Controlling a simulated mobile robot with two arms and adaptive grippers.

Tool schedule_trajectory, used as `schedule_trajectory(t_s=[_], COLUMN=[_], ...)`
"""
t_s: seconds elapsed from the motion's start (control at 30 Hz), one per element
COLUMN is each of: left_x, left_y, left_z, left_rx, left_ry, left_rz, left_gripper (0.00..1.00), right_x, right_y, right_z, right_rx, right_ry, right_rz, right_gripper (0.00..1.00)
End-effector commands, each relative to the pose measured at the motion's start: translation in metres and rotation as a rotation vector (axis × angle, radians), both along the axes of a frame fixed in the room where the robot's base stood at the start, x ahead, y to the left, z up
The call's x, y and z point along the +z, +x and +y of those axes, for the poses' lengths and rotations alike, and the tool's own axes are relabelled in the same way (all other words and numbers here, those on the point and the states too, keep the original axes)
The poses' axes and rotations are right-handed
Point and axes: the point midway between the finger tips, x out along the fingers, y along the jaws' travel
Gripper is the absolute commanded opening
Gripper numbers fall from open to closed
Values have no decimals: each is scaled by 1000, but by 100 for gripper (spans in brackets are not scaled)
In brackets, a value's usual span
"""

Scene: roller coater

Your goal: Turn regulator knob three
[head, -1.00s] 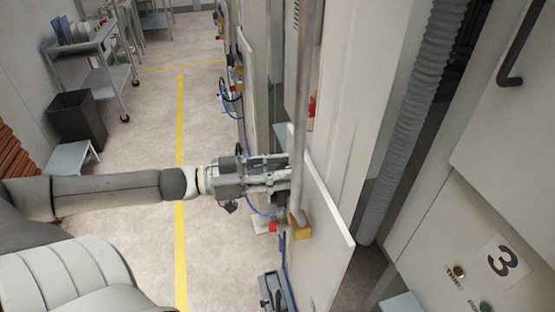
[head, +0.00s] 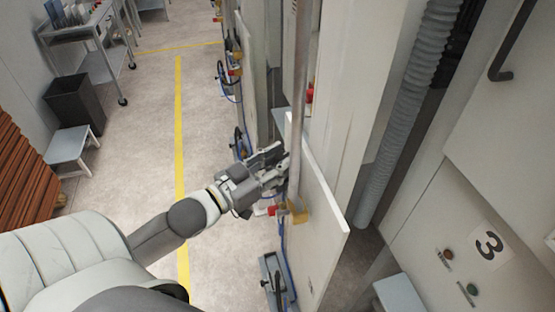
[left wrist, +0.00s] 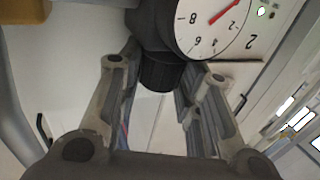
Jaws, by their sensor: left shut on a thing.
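The black regulator knob (left wrist: 160,72) is between the fingers of my left gripper in the left wrist view. My left gripper (head: 274,165) is shut on it, beside the vertical grey pipe. The gripper also fills the lower part of the left wrist view (left wrist: 162,85). A round white gauge (left wrist: 203,28) with a red needle sits directly above the knob. In the head view the knob and gauge are not distinguishable behind the fingers and pipe. No number for this regulator is readable. My right gripper is not in view.
The vertical grey pipe (head: 299,100) and a yellow bracket (head: 298,213) stand close to the gripper. A white panel (head: 318,225) edges the pipe. The aisle floor is clear.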

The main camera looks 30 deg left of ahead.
Motion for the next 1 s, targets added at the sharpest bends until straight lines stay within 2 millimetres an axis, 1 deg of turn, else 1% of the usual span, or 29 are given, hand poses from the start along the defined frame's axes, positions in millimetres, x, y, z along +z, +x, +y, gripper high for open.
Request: schedule_trajectory(t_s=[0.23,0.67,0.7,0.87,1.0], left_x=[-1,-1,-1,-1,-1], left_y=[0,0,0,0,0], left_z=[-1,-1,-1,-1,-1], left_rx=[37,41,41,41,41], left_ry=[0,1,1,1,1], left_rz=[1,2,2,2,1], left_gripper=[9,9,34,54,54], right_x=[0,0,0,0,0], right_y=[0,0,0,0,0], right_z=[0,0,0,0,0], right_rx=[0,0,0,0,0], right_ry=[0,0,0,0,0], right_rz=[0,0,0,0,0], right_gripper=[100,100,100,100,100])
